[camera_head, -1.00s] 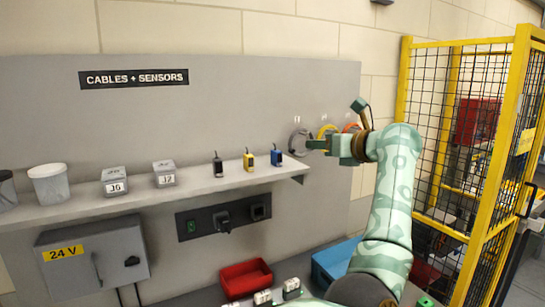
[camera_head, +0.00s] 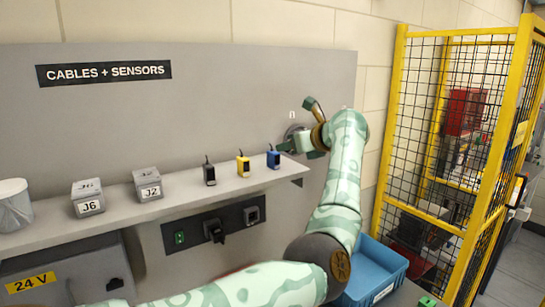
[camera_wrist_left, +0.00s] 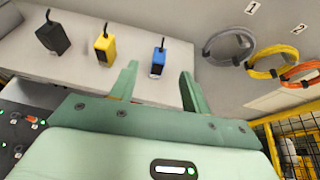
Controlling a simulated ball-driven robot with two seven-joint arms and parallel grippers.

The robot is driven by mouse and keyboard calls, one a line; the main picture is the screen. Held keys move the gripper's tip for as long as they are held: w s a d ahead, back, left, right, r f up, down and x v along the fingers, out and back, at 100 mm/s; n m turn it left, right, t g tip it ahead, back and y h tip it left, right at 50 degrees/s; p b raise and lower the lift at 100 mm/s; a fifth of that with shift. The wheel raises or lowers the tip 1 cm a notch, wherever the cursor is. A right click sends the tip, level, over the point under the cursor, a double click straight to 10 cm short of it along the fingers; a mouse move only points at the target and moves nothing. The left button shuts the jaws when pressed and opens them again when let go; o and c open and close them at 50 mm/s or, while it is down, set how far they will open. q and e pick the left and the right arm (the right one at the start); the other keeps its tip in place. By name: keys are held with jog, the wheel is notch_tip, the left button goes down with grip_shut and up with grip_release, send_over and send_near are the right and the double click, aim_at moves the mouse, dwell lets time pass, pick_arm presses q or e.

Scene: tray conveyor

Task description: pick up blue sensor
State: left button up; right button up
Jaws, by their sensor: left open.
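The blue sensor (camera_head: 273,158) stands upright near the right end of the shelf. It also shows in the left wrist view (camera_wrist_left: 158,59), a little beyond and between my fingertips. My left gripper (camera_head: 284,146) is at the shelf's right end, just right of the sensor in the head view. Its two fingers (camera_wrist_left: 160,74) are spread with nothing between them. The sensor looks apart from the fingers. My right gripper is not in view.
A yellow sensor (camera_head: 243,165) and a black sensor (camera_head: 209,173) stand left on the shelf (camera_head: 110,217). Boxes J6 (camera_head: 88,197) and J2 (camera_head: 147,184) are farther left. Grey (camera_wrist_left: 229,46), yellow (camera_wrist_left: 266,62) and orange (camera_wrist_left: 301,73) cable coils hang on the wall. A yellow mesh fence (camera_head: 395,140) stands right.

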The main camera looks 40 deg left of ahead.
aim_at(275, 152)
pick_arm(q)
jog(key=x, duration=0.2)
jog(key=shift+w+a, duration=0.1)
jog(key=shift+a, duration=0.3)
jog(key=shift+w+a+f+p, duration=0.1)
jog(key=shift+a+f+p, duration=0.35)
jog(key=shift+p, duration=0.1)
jog(key=p+x, duration=0.1)
jog(key=x, duration=0.1)
jog(key=p+x, duration=0.1)
jog(key=x, duration=0.2)
jog(key=shift+d+f, duration=0.2)
jog(key=shift+f, duration=0.1)
jog(key=shift+d, duration=0.2)
jog(key=shift+c, duration=0.6)
grip_shut()
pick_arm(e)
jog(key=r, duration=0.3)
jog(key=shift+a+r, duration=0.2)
